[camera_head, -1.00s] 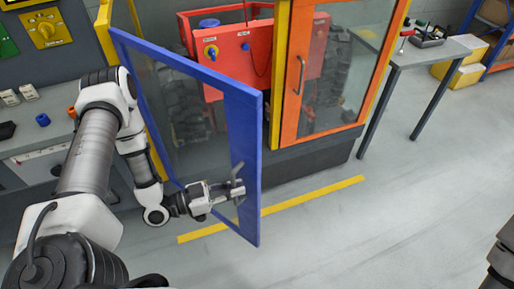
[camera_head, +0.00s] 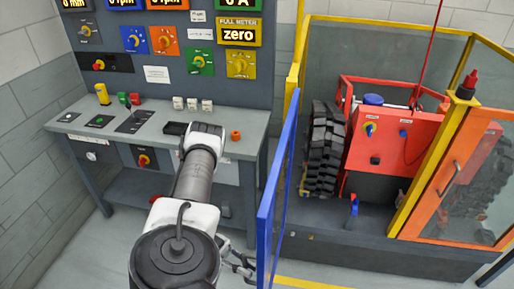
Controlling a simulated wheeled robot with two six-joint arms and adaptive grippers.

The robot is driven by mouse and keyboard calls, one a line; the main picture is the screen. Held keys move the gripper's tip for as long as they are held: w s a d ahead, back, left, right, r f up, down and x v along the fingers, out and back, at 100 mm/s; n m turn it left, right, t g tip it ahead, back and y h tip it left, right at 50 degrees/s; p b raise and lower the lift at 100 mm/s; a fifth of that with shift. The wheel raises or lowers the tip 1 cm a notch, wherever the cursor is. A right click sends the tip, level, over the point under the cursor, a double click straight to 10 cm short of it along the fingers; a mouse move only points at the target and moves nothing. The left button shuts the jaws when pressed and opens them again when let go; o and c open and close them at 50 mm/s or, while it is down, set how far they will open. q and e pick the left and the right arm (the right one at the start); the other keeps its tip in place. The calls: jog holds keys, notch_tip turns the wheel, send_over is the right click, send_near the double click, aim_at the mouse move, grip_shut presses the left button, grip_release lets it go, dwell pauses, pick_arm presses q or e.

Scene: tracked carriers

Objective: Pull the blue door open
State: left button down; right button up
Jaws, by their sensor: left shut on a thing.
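The blue door (camera_head: 275,205) stands swung out from the yellow-framed enclosure, seen nearly edge-on, its lower end cut off by the picture's bottom edge. My left gripper (camera_head: 246,267) is at the door's left side, low in the picture, shut on the door's handle. My arm and the door's frame hide most of the gripper and handle. My right gripper is out of view.
An orange door (camera_head: 455,180) closes the right side. A grey workbench (camera_head: 150,140) with a control panel (camera_head: 175,50) stands left of the blue door.

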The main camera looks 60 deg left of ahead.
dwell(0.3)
pick_arm(q)
jog(key=c, duration=1.2)
grip_release()
jog(key=shift+a, duration=0.1)
jog(key=v, duration=1.2)
